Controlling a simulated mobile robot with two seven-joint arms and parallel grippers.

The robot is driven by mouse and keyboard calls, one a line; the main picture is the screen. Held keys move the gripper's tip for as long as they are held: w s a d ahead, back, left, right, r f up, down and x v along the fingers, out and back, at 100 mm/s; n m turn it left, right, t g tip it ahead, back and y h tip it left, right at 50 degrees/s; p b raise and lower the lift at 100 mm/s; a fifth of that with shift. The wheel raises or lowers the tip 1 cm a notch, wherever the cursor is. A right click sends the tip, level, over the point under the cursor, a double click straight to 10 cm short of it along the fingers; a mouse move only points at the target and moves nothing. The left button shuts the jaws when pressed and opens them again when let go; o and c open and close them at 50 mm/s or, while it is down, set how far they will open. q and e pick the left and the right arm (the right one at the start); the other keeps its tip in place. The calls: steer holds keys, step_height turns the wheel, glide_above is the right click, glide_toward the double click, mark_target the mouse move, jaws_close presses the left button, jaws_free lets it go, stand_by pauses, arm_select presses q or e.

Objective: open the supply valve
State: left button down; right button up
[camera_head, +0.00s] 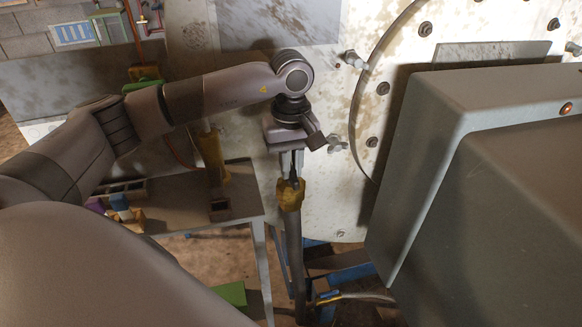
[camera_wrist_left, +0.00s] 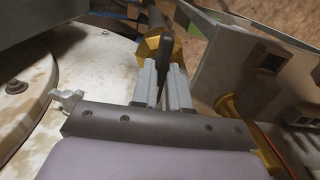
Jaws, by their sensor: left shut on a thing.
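The supply valve has a brass body (camera_head: 290,196) on an upright dark pipe (camera_head: 293,250) in the middle of the head view. The brass body also shows at the top of the left wrist view (camera_wrist_left: 148,47). A dark lever handle (camera_wrist_left: 179,53) stands beside it and runs down between my fingers. My left gripper (camera_head: 291,168) reaches the valve from above. In the left wrist view its two grey fingers (camera_wrist_left: 163,82) are shut on the handle, one on each side. The fingers hide part of the handle. My right gripper is not in view.
A large pale stained vessel wall with bolts (camera_head: 425,28) stands behind, and a big grey box (camera_head: 480,140) is close on the right. A metal table (camera_head: 190,205) with small blocks (camera_head: 120,207) is at the left. A brass-coloured fitting (camera_head: 212,155) rises behind it.

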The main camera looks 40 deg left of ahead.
arm_select(q)
steer(key=shift+m, duration=0.4)
steer(key=c, duration=1.1)
jaws_free()
steer(key=shift+r, duration=0.1)
steer(key=shift+r, duration=3.55)
